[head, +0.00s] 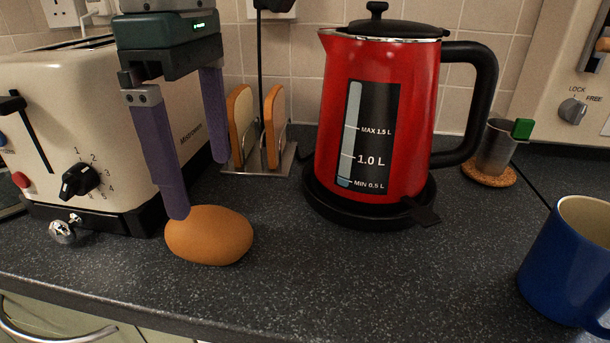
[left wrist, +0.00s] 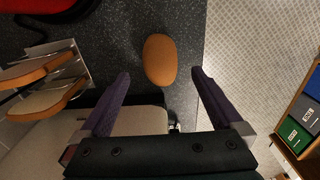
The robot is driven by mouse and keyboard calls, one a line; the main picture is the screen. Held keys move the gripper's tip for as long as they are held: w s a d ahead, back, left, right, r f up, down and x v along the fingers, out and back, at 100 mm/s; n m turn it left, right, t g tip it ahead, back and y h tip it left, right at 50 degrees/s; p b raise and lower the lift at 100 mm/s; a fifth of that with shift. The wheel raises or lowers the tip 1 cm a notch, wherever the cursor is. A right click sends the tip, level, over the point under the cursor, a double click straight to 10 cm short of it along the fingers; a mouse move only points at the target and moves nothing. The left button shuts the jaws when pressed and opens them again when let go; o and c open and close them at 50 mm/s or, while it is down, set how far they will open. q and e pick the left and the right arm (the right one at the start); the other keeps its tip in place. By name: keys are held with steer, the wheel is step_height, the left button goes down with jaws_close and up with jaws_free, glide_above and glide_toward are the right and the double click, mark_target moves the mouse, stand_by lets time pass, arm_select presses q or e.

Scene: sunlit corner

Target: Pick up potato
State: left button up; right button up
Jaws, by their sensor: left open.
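The brown, oval potato (head: 210,235) lies on the dark speckled countertop near its front edge, in front of the toaster. In the left wrist view the potato (left wrist: 160,60) lies ahead of the gap between the fingertips, clear of both fingers. My left gripper (head: 199,190) points down with its two purple fingers spread and nothing between them. In the head view its nearer fingertip overlaps the potato's upper left edge; I cannot tell whether they touch. The left gripper (left wrist: 161,74) also shows open in the wrist view. My right gripper is not in view.
A cream toaster (head: 70,110) stands left, close to the gripper. A toast rack (head: 270,163) holds bread slices behind. A red kettle (head: 340,140) stands right of it, with a blue mug (head: 565,260) at far right. The counter between potato and mug is clear.

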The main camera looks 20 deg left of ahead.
arm_select(q)
step_height(320, 180, down, 2)
steer(key=shift+f, duration=0.25)
steer(key=f, duration=0.5)
steer(key=shift+a+f, duration=0.3)
steer(key=shift+a, duration=0.1)
steer(key=c, duration=1.5)
steer(key=shift+r, duration=0.15)
step_height(320, 180, up, 19)
steer(key=p, duration=0.2)
step_height(320, 180, up, 7)
steer(key=m+p, duration=0.7)
steer(key=m, duration=0.3)
glide_above(205, 215)
steer(key=d, duration=0.3)
steer(key=s+r+m+p, duration=0.2)
steer(key=r+m+p, duration=0.1)
steer(key=r+p, duration=1)
steer(key=s+d+r+m+p, duration=0.1)
steer(key=s+r+m+p, duration=0.2)
steer(key=r+p, duration=1)
steer(key=s+r+m+p, duration=0.2)
steer(key=r+m+p, duration=0.2)
steer(key=r+p, duration=1)
steer(key=shift+s+d+m+p, duration=0.35)
steer(key=shift+s+m+p, duration=0.05)
steer(key=shift+p, duration=1.1)
